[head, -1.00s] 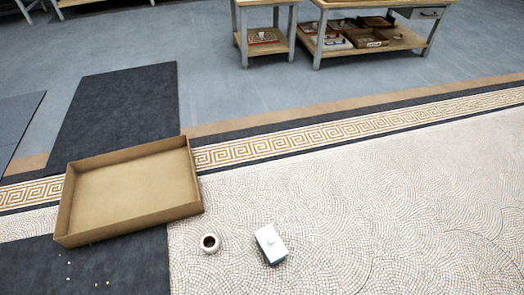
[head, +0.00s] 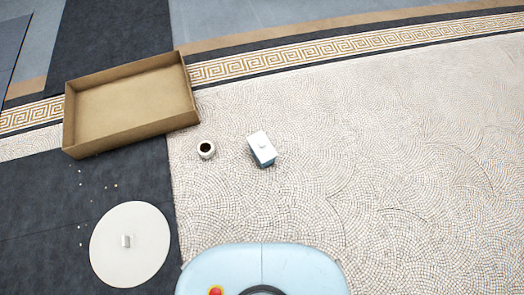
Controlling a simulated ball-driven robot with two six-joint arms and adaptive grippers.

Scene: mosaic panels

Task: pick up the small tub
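A small round white tub (head: 206,149) with a dark opening stands upright on the pale mosaic floor, right of the big cardboard tray. A small blue box with a white knobbed lid (head: 262,149) stands a little to its right, apart from it. I cannot tell for sure which of the two is the small tub; the round one looks smaller. Neither of my grippers shows in the head view, and nothing touches either object.
An open cardboard tray (head: 72,130) lies at the upper left. A flat white disc with a grey handle (head: 128,244) lies on the dark mat (head: 40,215), with several tiny pale chips near it. My light blue base shows at the bottom. The mosaic floor (head: 400,150) at right is clear.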

